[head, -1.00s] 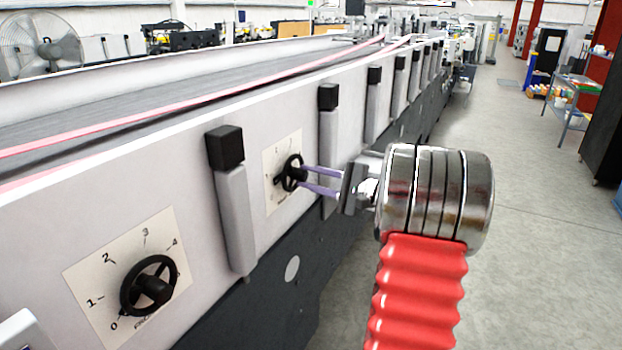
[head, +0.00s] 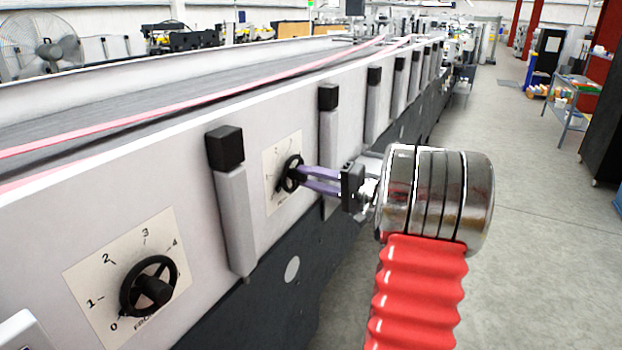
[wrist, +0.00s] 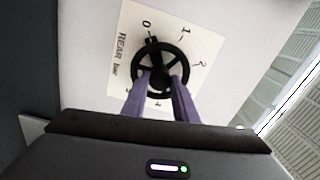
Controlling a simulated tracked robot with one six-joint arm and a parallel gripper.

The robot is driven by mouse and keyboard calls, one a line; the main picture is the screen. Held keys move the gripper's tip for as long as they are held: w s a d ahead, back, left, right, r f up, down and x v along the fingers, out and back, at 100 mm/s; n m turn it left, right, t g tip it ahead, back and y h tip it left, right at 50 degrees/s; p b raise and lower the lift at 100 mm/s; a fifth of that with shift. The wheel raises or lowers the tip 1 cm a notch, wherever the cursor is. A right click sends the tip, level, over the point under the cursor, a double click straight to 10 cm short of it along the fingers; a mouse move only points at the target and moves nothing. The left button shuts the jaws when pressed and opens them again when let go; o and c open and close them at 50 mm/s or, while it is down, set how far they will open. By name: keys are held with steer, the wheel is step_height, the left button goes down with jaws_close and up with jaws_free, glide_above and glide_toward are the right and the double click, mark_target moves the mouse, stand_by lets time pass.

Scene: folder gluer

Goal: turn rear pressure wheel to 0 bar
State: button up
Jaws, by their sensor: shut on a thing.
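The rear pressure wheel (wrist: 160,48) is a black handwheel on a cream dial plate (wrist: 126,33) marked "REAR bar". In the wrist view the 0 is above the wheel, 1 and 2 follow to the right, and 4 is below. A dark block on the rim lies close to the 0 mark. The wheel also shows in the head view (head: 291,172), partly behind the fingertips. My gripper (wrist: 163,82), with purple fingers, is shut on the wheel at its lower half. My gripper also shows in the head view (head: 303,178), reaching in from the right.
A second black handwheel (head: 149,288) with a 0 to 4 dial sits nearer on the same machine side. Grey posts with black caps (head: 226,150) stand either side of the rear dial. The floor on the right (head: 540,230) is clear.

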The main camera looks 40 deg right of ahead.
steer(key=shift+a+f, duration=0.1)
steer(key=shift+f, duration=0.15)
steer(key=o, duration=0.7)
steer(key=shift+c, duration=0.2)
steer(key=o, duration=0.4)
steer(key=shift+r, duration=0.15)
steer(key=shift+s, duration=0.1)
steer(key=v, duration=1.3)
steer(key=shift+s, duration=0.35)
